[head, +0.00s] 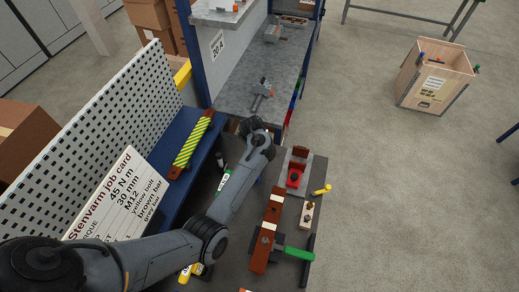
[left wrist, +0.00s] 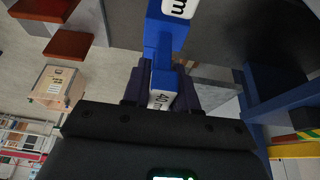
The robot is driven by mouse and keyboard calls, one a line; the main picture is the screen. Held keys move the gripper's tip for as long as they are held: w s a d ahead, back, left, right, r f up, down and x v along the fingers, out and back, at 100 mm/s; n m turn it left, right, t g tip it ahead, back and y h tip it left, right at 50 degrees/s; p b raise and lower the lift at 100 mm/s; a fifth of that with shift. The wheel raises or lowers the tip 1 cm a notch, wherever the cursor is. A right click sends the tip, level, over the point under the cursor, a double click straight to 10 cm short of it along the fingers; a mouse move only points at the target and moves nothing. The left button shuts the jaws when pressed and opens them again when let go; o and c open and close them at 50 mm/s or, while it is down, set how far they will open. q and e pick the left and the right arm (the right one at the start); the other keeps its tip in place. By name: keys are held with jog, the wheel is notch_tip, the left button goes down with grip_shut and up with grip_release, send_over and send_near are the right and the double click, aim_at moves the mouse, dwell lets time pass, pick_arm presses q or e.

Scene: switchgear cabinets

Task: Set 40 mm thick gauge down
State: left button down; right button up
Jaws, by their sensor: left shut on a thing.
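The 40 mm gauge (left wrist: 160,50) is a blue block with white labelled ends in the left wrist view. Its lower white end reads 40. My left gripper (left wrist: 160,88) is shut on it, with one dark finger on each side. In the head view my left arm reaches over the dark bench toward the grey shelf, and its wrist hides the fingers and the gauge. My right gripper is in neither view.
A green and white gauge (head: 225,181) and a yellow one (head: 186,273) lie on the bench beside my arm. A brown bar (head: 266,229), a green-handled tool (head: 297,253) and a red fixture (head: 294,177) are at right. A job card (head: 112,195) leans against the pegboard (head: 120,110).

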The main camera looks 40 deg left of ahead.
pick_arm(q)
jog(key=shift+f, duration=1.8)
jog(key=shift+b, duration=0.3)
jog(key=shift+d+f, duration=0.1)
jog(key=shift+f, duration=0.1)
jog(key=c, duration=0.9)
grip_release()
jog(key=shift+r, duration=0.15)
